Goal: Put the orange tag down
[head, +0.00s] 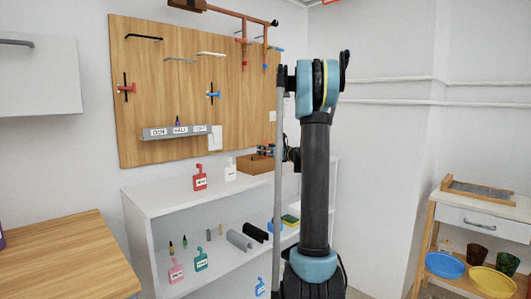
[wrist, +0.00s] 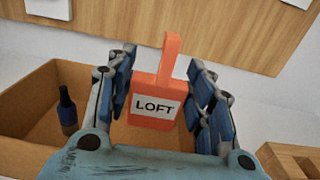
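The orange tag (wrist: 153,119), with a white label reading LOFT, is between the two fingers of my gripper (wrist: 160,88) in the wrist view. The fingers stand at its two sides, closed on it, and its narrow stem points up. In the head view my gripper (head: 268,151) is small and partly hidden by my arm, just above a brown open box (head: 255,166) on top of the white shelf unit. That box also shows behind and left of the tag in the wrist view (wrist: 40,85). Whether the tag touches anything below is hidden.
A dark blue bottle (wrist: 67,110) stands in the box. A red tag (head: 200,180) and a white tag (head: 230,173) stand on the shelf top (head: 160,194). A wooden pegboard (head: 150,80) with hooks and a labelled ledge (head: 185,132) rises behind. The shelf top's left part is clear.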

